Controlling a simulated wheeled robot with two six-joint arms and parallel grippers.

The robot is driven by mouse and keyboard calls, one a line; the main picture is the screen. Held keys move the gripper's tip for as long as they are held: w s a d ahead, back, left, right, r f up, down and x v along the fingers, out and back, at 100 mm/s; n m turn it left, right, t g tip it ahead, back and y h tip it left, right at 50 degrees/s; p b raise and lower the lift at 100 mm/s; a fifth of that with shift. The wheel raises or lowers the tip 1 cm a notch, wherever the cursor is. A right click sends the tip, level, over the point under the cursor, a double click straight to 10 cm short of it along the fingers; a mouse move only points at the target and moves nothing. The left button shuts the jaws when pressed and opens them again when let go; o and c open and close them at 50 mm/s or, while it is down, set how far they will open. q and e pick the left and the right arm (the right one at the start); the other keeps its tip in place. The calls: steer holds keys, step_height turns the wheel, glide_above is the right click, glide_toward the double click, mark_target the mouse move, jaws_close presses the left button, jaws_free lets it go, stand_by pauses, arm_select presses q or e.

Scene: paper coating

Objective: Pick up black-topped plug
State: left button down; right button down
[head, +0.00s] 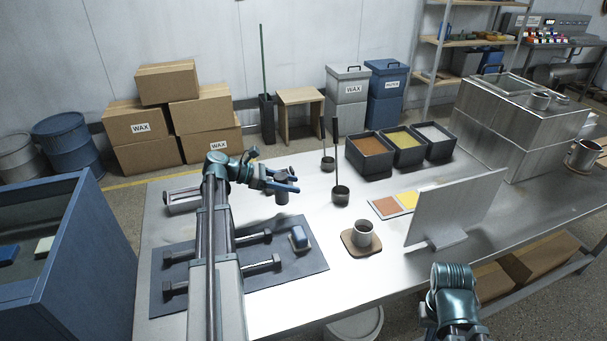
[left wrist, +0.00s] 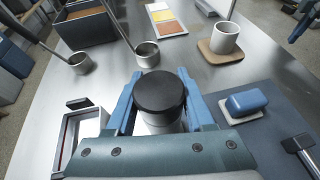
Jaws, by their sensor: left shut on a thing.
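The black-topped plug (left wrist: 160,94) is between the two blue fingers of my left gripper (left wrist: 158,90), its round black cap uppermost and a pale body below. In the head view, my left gripper (head: 283,181) is shut on the plug's grey body (head: 282,197), left of the dark ladle cups. The plug looks upright. A shadow lies on the table just below it; I cannot tell for certain whether its base touches the surface. My right arm shows at the lower right of the head view, but its gripper is not visible.
A dark mat (head: 305,263) holds hammer-like tools (head: 225,275) and a blue-topped block (head: 299,238). A cup (head: 363,234) stands on a brown coaster. Two ladles (head: 340,194), powder bins (head: 404,147) and an upright panel (head: 455,207) stand rightward. An open frame (left wrist: 82,140) lies close left of the gripper.

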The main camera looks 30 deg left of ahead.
arm_select(q)
steer(key=s+a, duration=0.1)
steer(key=s, duration=0.5)
steer(key=shift+s+r, duration=0.25)
steer(key=shift+r, duration=0.1)
